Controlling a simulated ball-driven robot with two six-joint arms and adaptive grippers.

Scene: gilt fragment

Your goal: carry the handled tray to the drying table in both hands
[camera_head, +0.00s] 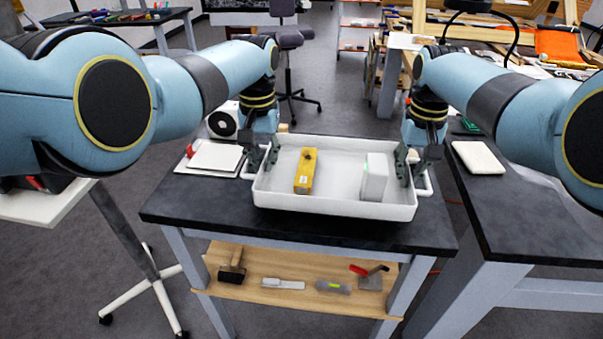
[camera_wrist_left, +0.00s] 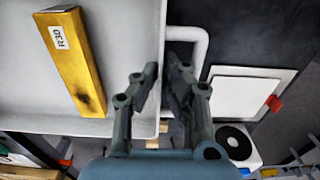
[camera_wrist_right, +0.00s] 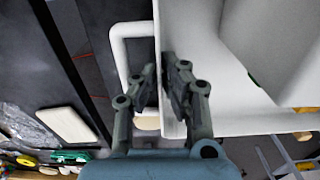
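The white handled tray (camera_head: 335,207) stands on the dark-topped table. In it are a yellow box (camera_head: 306,171) at left and a white block (camera_head: 374,178) at right. My left gripper (camera_head: 261,165) is at the tray's left end, one finger inside the wall and one outside by the handle (camera_wrist_left: 202,45). My right gripper (camera_head: 409,168) straddles the right end wall the same way, beside the other handle (camera_wrist_right: 118,50). Both grippers look open, with a gap between the fingers and the rim (camera_wrist_left: 163,30) (camera_wrist_right: 158,30) between them. The fingertips' contact with the wall is hard to see.
A flat white slab (camera_head: 216,157) lies left of the tray. A second dark table (camera_head: 530,215) with a pale block (camera_head: 478,157) stands at right, across a narrow gap. A lower shelf (camera_head: 300,292) holds tools. A white stand (camera_head: 45,203) is at left.

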